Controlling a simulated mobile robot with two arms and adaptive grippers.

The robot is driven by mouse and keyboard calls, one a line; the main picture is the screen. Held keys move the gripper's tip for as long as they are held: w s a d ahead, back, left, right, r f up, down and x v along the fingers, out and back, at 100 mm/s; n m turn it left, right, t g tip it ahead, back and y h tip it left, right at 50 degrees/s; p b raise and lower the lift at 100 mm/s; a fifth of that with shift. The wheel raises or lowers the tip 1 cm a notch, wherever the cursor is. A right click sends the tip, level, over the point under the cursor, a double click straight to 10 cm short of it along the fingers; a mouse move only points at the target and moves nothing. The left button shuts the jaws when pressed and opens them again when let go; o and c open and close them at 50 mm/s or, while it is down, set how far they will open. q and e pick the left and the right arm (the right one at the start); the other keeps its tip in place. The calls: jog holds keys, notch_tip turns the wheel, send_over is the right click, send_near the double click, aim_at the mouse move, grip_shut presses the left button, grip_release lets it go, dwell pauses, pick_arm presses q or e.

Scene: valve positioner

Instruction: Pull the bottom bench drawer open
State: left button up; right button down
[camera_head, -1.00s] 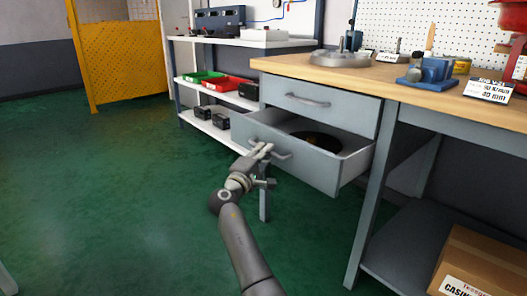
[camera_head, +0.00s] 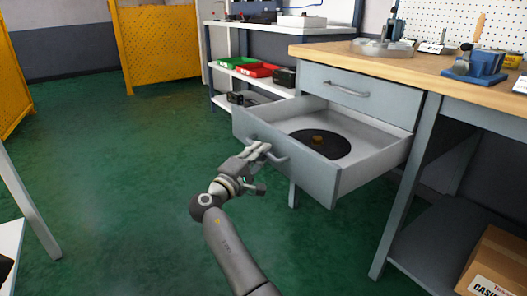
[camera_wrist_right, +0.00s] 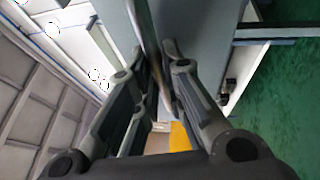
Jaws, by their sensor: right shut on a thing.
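The bottom bench drawer (camera_head: 300,166) is a grey box under the wooden bench top, pulled well out of its cabinet. A black disc (camera_head: 335,147) with a small brass-coloured centre lies inside it. My right gripper (camera_head: 262,150) is at the drawer's front, shut on its bar handle (camera_head: 278,157). In the right wrist view the handle (camera_wrist_right: 147,38) runs between the two fingers (camera_wrist_right: 160,55), against the grey drawer front (camera_wrist_right: 190,22). The fingers hide part of the handle. My left gripper is in no view.
The closed upper drawer (camera_head: 360,97) is above the open one. A shelf with green and red bins (camera_head: 257,70) stands behind. A cardboard box (camera_head: 497,262) sits on the lower shelf at right. Green floor (camera_head: 120,160) is clear at left; a white-topped table (camera_head: 10,245) is at the left edge.

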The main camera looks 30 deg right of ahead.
jog(key=shift+f, duration=0.1)
jog(key=c, duration=1.5)
grip_release()
jog(key=shift+a, duration=0.1)
jog(key=v, duration=0.7)
jog(key=shift+s+a, duration=0.1)
jog(key=shift+s, duration=0.05)
